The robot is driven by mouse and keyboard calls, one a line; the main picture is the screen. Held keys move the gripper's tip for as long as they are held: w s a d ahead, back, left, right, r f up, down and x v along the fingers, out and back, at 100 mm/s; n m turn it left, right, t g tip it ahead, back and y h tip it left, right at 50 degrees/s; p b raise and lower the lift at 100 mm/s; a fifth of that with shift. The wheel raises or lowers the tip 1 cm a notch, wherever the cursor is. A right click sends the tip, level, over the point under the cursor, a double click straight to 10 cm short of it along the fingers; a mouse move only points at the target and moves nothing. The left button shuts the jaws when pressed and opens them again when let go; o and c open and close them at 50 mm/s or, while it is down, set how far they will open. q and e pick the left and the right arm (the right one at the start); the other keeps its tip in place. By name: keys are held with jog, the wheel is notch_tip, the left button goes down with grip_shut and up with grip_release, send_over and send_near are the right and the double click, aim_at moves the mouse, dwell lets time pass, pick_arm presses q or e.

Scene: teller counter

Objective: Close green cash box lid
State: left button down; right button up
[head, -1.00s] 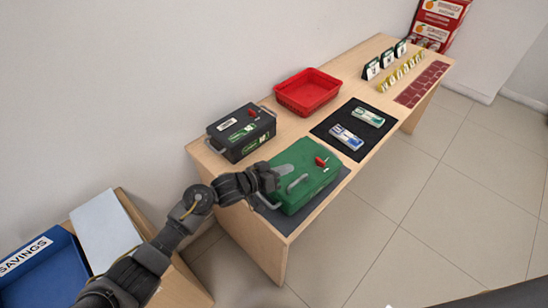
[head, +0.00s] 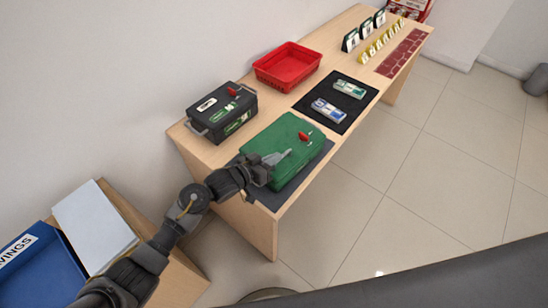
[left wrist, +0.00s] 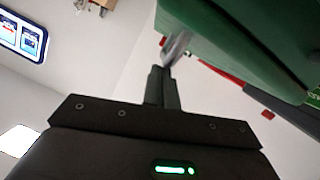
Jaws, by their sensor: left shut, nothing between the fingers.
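The green cash box (head: 283,143) sits on a dark mat at the near end of the wooden counter. Its lid looks flat and down in the head view, with a red piece (head: 305,137) on top; I cannot tell whether a small gap is left. My left gripper (head: 273,161) is shut and empty at the box's near left side, close to a grey handle. In the left wrist view, the shut fingers (left wrist: 162,75) point up at the grey handle (left wrist: 176,46) and the green box (left wrist: 235,40); contact is unclear. My right gripper is not in view.
A black cash box (head: 222,112) stands left of the green one, with a red tray (head: 287,66) behind. Banknote bundles (head: 329,110) lie on a black mat. A side table with a blue tray (head: 40,270) is at lower left. Floor right of the counter is clear.

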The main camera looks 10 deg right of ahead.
pick_arm(q)
jog(key=r+p, duration=0.1)
jog(key=a+r+p, duration=0.1)
jog(key=r+p, duration=0.1)
jog(key=r, duration=0.1)
jog(key=shift+a, duration=0.3)
jog(key=b+v, duration=0.1)
jog(key=v, duration=0.7)
jog(key=shift+s+a+r, duration=0.15)
jog(key=shift+s+r, duration=0.1)
jog(key=shift+s, duration=0.05)
